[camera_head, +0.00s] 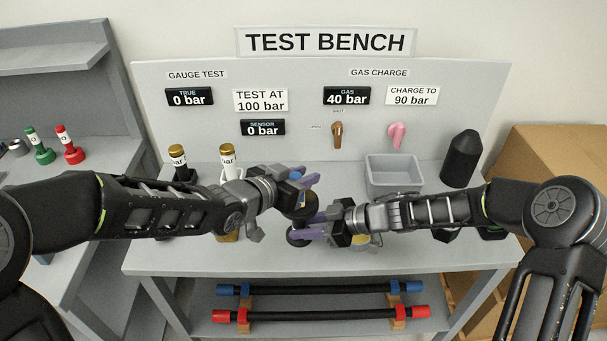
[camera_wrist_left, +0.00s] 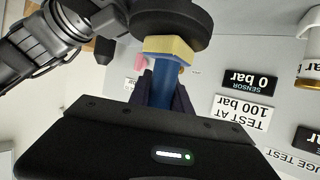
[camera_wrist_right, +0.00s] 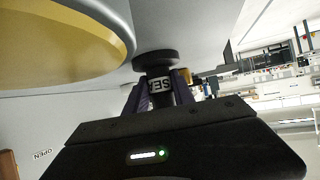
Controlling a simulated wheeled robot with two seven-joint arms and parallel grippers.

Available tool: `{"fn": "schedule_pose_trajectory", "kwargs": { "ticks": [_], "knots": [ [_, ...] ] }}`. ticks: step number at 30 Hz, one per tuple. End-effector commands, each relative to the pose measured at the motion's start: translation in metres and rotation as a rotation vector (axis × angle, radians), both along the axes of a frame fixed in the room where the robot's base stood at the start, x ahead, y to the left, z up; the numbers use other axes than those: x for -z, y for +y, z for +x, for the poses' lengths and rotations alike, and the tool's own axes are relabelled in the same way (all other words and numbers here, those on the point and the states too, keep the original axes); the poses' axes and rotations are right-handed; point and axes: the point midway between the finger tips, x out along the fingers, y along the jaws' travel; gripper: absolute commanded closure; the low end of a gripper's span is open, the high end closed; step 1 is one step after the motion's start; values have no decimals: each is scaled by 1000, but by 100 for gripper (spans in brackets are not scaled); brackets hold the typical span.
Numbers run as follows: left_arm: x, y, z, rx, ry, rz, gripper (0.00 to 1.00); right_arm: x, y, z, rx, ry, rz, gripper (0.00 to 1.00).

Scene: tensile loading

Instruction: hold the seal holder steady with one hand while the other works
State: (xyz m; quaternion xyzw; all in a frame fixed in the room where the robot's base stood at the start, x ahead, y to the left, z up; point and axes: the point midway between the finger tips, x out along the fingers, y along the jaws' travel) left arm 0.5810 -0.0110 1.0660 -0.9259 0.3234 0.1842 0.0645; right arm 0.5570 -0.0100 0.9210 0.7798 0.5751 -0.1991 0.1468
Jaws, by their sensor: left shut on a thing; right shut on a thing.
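The seal holder, a black post with a partly hidden white label (camera_wrist_right: 159,84) and a round dark foot (camera_wrist_right: 155,61), is gripped by my right gripper (camera_head: 312,227), whose purple fingers are shut around the post. In the head view its dark round end (camera_head: 297,238) shows left of those fingers. My left gripper (camera_head: 306,178) is shut on a blue stem (camera_wrist_left: 166,84) with a yellow hex collar (camera_wrist_left: 169,49) and a wide black disc (camera_wrist_left: 165,20). It is above and close to my right gripper. Whether the disc touches the seal holder cannot be told.
A grey bin (camera_head: 394,178) and a black pointed cylinder (camera_head: 462,158) stand at the back right. Two gold-capped bottles (camera_head: 177,157) (camera_head: 227,158) stand left. A yellow-lined round dish (camera_wrist_right: 55,45) is close to my right gripper. Brown (camera_head: 337,131) and pink (camera_head: 397,131) handles are on the panel.

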Motion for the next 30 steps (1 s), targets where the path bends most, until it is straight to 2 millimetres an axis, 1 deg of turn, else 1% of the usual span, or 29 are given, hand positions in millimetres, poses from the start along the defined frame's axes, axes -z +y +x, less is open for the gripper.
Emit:
{"fn": "schedule_pose_trajectory", "kwargs": {
  "ticks": [5, 10, 14, 30],
  "knots": [
    [0, -1, -12, 1, 0, 0, 100, 0, 0, 0, 0, 0, 0, 93],
    [1, -2, -28, 1, 0, 0, 100, 0, 0, 0, 0, 0, 0, 93],
    [2, -2, -36, 0, 0, 0, 100, 0, 0, 0, 0, 0, 0, 93],
    [5, -2, -38, 0, 2, 1, 100, 0, 0, 0, 0, 0, 0, 93]
  ]
}}
